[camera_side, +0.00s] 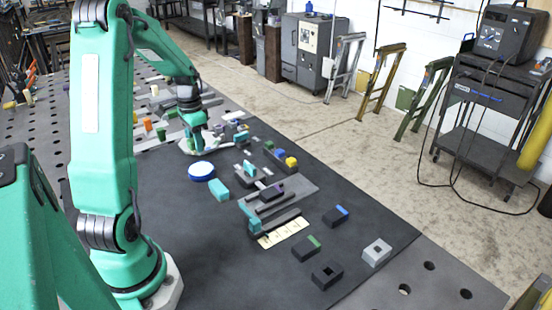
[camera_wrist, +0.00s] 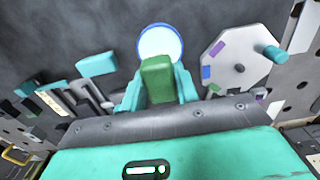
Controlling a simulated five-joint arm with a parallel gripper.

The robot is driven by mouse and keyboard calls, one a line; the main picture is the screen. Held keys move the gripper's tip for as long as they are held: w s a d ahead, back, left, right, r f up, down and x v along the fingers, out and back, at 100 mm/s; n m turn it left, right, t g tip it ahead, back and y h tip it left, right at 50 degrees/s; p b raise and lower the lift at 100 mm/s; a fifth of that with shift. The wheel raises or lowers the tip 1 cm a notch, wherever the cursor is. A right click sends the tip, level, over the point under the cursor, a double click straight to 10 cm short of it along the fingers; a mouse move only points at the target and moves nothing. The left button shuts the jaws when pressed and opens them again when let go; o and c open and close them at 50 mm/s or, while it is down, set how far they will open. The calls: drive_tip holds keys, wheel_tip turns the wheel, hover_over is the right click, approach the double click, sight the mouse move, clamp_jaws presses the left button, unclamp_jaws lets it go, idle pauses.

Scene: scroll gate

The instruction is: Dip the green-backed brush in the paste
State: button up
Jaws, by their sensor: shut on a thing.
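My gripper (camera_side: 196,148) is shut on the green-backed brush (camera_wrist: 158,80), whose green back shows between the teal fingers in the wrist view. The brush's lower end is hidden there, and I cannot make the brush out in the side view. The paste is a white surface in a round blue-rimmed dish (camera_side: 201,172). In the side view the dish stands just in front of my gripper. In the wrist view the dish (camera_wrist: 160,42) shows right beyond the brush, which overlaps its near edge in the picture. I cannot tell whether the brush touches the paste.
A pale eight-sided plate (camera_wrist: 236,62) with coloured patches and a teal knob lies right of the dish in the wrist view. A teal block (camera_side: 219,190) is close to the dish. A grey rail fixture (camera_side: 300,190) and several small blocks lie farther right.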

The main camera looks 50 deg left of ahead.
sight(201, 169)
drive_tip(key=shift+f, duration=2.9)
drive_tip(key=shift+f, duration=0.65)
idle(0.6)
drive_tip(key=shift+r, duration=3.6)
drive_tip(key=shift+w, duration=0.1)
drive_tip(key=w+d+r, duration=0.3)
drive_tip(key=w+d, duration=0.1)
drive_tip(key=d, duration=0.6)
drive_tip(key=w+d+r, duration=0.3)
drive_tip(key=w+d, duration=0.1)
drive_tip(key=d, duration=0.6)
drive_tip(key=w+d+r, duration=0.3)
drive_tip(key=d, duration=0.8)
drive_tip(key=shift+w, duration=0.4)
